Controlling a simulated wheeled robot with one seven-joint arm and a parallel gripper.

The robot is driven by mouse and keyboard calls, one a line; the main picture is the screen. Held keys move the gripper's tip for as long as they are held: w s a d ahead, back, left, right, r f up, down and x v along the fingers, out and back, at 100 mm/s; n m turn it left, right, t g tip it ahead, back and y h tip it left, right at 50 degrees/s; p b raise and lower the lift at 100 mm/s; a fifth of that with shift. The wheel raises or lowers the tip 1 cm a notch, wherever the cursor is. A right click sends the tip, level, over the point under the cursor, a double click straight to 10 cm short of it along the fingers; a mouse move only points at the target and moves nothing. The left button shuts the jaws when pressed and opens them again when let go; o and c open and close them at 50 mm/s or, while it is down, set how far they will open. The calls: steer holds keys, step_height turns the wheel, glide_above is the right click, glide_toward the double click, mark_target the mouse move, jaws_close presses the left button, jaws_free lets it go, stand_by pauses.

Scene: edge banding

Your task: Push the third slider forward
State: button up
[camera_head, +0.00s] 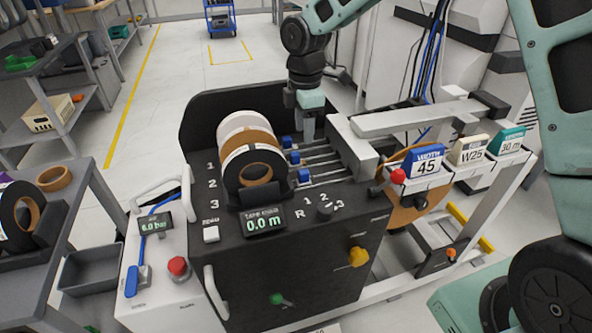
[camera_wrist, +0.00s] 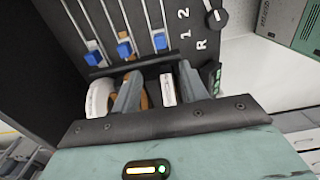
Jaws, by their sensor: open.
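Three blue slider knobs sit on parallel metal rails on top of the black machine. The third slider (camera_head: 304,176) is the nearest in the head view, at the tape-roll end of its rail. In the wrist view it appears to be the rightmost knob (camera_wrist: 160,41), beside the 1-2-R dial. The second slider (camera_head: 295,157) and first slider (camera_head: 286,142) stand behind it, also toward the rolls. My gripper (camera_head: 307,132) points down over the far part of the rails. In the wrist view my gripper (camera_wrist: 158,70) has its fingers apart and holds nothing.
Several tape rolls (camera_head: 247,135) stand left of the sliders. A light metal arm and block (camera_head: 352,150) border the rails on the right. A selector dial (camera_head: 325,211) and tape display (camera_head: 264,222) lie in front. Signs reading 45, W25 and 30 m stand at right.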

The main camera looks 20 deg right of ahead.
mark_target(303, 171)
step_height(303, 171, down, 14)
steer(key=shift+p, duration=0.35)
